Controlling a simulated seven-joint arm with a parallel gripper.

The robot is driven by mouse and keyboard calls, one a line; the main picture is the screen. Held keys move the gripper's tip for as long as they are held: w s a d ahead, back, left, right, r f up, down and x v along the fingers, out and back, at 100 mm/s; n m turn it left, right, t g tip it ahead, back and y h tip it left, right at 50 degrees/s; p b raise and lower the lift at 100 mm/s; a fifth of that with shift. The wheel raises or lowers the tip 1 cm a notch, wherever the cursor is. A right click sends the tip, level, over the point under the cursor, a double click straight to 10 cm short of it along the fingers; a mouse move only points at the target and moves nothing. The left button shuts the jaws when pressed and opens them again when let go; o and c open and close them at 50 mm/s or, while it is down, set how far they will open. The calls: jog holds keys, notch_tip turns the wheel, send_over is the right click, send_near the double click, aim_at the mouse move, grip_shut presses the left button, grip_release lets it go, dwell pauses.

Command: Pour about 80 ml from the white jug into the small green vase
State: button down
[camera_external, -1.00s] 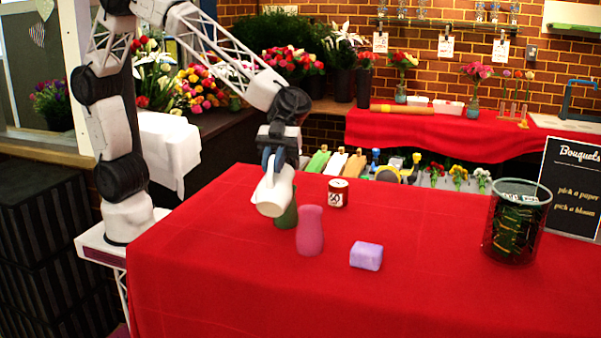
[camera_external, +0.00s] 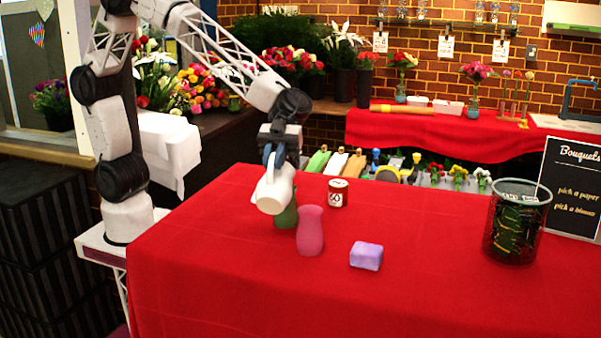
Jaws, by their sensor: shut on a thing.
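The white jug (camera_external: 271,194) is held in my gripper (camera_external: 279,160) above the red table. The jug is tilted, with its body over the top of the small green vase (camera_external: 288,215). The jug hides the vase's mouth, so I cannot tell whether liquid is flowing. The vase stands upright, partly hidden also by a pink vase (camera_external: 310,232) in front of it to the right. My gripper is shut on the jug; its fingertips are mostly hidden.
A can with a red and white label (camera_external: 338,193) stands behind and right of the green vase. A purple block (camera_external: 366,256) lies right of the pink vase. A dark mesh bin (camera_external: 516,222) and a black sign (camera_external: 571,187) stand far right. The table's front is clear.

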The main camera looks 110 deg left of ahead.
aim_at(271, 175)
jog(key=shift+a+r+h, duration=0.35)
jog(key=shift+h, duration=0.05)
dwell(0.9)
jog(key=shift+s+a+r+h, duration=0.1)
jog(key=shift+a+r+h, duration=0.15)
jog(key=shift+a, duration=0.25)
jog(key=shift+s+a+r+h, duration=0.1)
jog(key=shift+a+h, duration=0.25)
jog(key=shift+a, duration=0.1)
dwell(0.6)
jog(key=shift+w+d+f+y, duration=0.1)
jog(key=shift+d+f+y, duration=0.1)
jog(key=shift+d+y, duration=0.3)
jog(key=shift+w+d+f+y, duration=0.1)
jog(key=shift+d+f+y, duration=0.1)
jog(key=shift+d, duration=0.5)
jog(key=shift+d+f+y, duration=0.5)
jog(key=shift+d+y, duration=0.05)
jog(key=shift+y, duration=0.15)
jog(key=shift+w+d+f+y, duration=0.15)
jog(key=shift+d+f+y, duration=0.25)
jog(key=shift+f+y, duration=0.3)
jog(key=shift+d+f+y, duration=0.5)
jog(key=shift+f+y, duration=0.2)
jog(key=shift+y, duration=0.2)
